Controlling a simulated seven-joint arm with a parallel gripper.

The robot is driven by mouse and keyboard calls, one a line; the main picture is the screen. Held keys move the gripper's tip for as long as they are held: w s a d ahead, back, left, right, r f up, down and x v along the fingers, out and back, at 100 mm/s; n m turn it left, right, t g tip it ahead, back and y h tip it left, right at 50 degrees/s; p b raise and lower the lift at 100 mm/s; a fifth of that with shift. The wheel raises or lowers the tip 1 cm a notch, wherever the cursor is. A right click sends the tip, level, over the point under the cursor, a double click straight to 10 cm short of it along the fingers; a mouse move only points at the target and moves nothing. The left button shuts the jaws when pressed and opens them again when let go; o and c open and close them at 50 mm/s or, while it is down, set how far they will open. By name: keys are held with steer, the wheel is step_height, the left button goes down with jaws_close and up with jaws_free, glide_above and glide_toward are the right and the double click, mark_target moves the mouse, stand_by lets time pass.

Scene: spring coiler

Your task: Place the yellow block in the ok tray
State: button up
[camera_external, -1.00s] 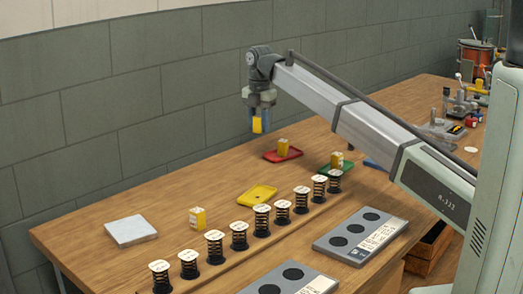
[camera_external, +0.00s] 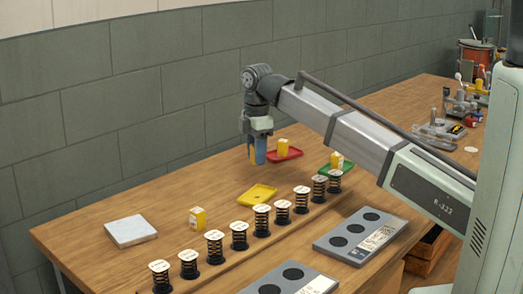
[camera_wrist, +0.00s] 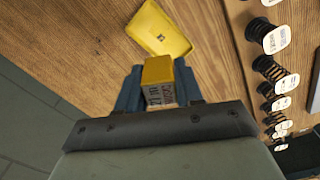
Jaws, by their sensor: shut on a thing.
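My gripper (camera_external: 257,155) is shut on a yellow block (camera_wrist: 159,72) with printed labels, seen between the blue fingers in the wrist view. In the external view the fingers largely hide this block. They point down above the table, behind the yellow tray (camera_external: 257,195); the yellow tray also shows beyond the block in the wrist view (camera_wrist: 158,28). A red tray (camera_external: 292,155) holds a yellow block (camera_external: 283,146). A green tray (camera_external: 325,169) holds another yellow block (camera_external: 336,160). I cannot read which tray is marked ok.
Another yellow block (camera_external: 197,218) stands on the table near a pale square pad (camera_external: 130,231). A row of several black springs with white tops (camera_external: 239,235) runs along the front. A grey plate with dark round spots (camera_external: 345,240) lies at right. The grey wall is behind.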

mark_target(257, 197)
steer(key=m, duration=0.3)
steer(key=shift+m, duration=0.4)
steer(key=shift+f+m, duration=0.2)
steer(key=shift+m, duration=0.1)
steer(key=shift+f, duration=4.85)
steer(key=shift+f, duration=0.1)
steer(key=o, duration=0.7)
steer(key=shift+o, duration=0.2)
step_height(257, 197, up, 12)
steer(key=shift+r, duration=0.15)
